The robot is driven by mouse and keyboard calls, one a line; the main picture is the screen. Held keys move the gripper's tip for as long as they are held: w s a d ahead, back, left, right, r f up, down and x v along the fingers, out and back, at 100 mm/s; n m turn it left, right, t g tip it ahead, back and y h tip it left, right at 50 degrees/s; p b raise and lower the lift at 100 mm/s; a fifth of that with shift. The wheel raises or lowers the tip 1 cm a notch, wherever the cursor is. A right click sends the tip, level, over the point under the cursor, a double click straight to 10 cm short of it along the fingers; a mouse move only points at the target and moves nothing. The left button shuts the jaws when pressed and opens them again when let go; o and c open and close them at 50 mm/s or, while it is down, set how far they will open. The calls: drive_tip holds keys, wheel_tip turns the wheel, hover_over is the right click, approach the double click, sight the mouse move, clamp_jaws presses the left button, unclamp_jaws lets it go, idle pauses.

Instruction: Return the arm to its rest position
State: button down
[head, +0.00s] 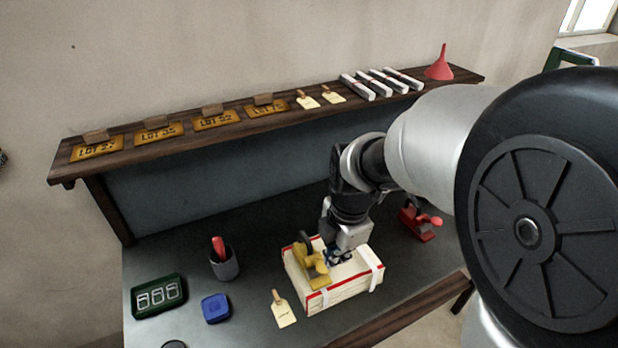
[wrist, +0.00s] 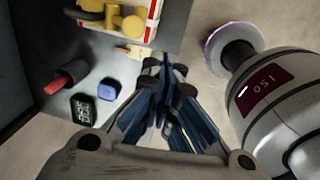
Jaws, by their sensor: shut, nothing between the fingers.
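My arm reaches in from the right of the head view, bent downward at the wrist. My gripper (head: 340,257) points down and overlaps the cream, red-edged box (head: 345,290) in that view. In the wrist view my gripper (wrist: 165,62) has its blue-grey fingers drawn together with nothing between them. There the box (wrist: 148,22) lies beyond the fingertips, apart from them in the picture. I cannot tell the exact height of the fingers. A yellow tool with a dark roll, like a tape dispenser (head: 311,264), sits on the box.
The bench holds a tag (head: 283,309), a blue pad (head: 216,308), a cup with a red item (head: 223,262), a green tray (head: 159,296) and a red tool (head: 420,223). Above it, a shelf (head: 215,113) carries lot plates, tags, white bars (head: 380,83) and a red funnel (head: 439,66).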

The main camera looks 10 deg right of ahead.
drive_tip(key=s+r+m+t, duration=0.1)
drive_tip(key=s+r+m, duration=0.2)
drive_tip(key=s+m, duration=0.2)
drive_tip(key=s+d+r+m+t+b, duration=0.1)
drive_tip(key=s+r+m, duration=0.2)
drive_tip(key=s+m, duration=0.3)
drive_tip(key=s+r+m+t, duration=0.1)
drive_tip(key=s+r+m, duration=0.2)
drive_tip(key=s+m, duration=0.3)
drive_tip(key=m, duration=0.4)
drive_tip(key=shift+s+d+m, duration=0.15)
drive_tip(key=shift+d+m, duration=0.15)
drive_tip(key=shift+d, duration=0.1)
